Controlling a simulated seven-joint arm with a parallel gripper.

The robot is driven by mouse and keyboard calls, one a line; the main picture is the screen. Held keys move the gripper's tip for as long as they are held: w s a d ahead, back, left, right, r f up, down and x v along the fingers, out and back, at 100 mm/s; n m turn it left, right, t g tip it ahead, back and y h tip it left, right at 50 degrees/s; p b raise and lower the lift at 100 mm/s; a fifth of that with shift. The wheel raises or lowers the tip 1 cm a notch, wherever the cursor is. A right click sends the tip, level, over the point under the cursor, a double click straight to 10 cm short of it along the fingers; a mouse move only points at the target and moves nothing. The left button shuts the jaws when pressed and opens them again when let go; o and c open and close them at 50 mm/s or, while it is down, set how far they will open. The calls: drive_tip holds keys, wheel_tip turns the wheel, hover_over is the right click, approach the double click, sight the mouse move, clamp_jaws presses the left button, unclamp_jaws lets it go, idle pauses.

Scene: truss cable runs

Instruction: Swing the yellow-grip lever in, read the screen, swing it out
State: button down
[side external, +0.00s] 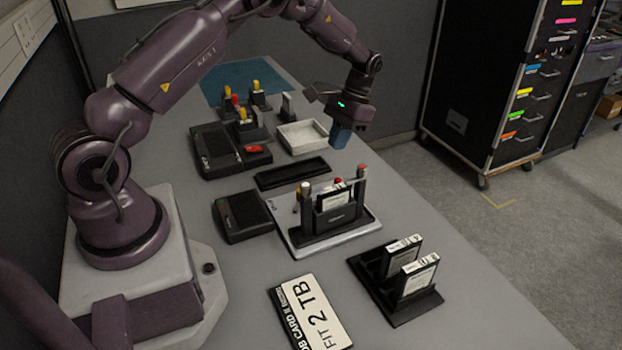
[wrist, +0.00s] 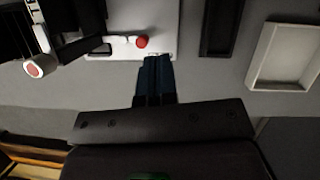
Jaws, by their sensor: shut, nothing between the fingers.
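A black docking fixture on a pale base plate (side external: 345,246) stands mid-table, with a white-labelled cartridge (side external: 334,198) upright in it. No readable screen text shows.
Two cartridges stand in a black rack (side external: 398,295) at front right. A job card "FIT 2 TB" (side external: 310,314) lies in front. A black box (side external: 242,215), a black tray (side external: 292,172), a white tray (side external: 303,136) and a device with a red part (side external: 217,150) surround the fixture.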

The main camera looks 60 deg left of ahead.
sight(298, 201)
drive_tip(key=x, duration=0.9)
drive_tip(key=shift+s+d+r, duration=0.15)
drive_tip(key=shift+s, duration=0.9)
drive_tip(key=shift+s+d, duration=0.15)
drive_tip(key=shift+s, duration=0.65)
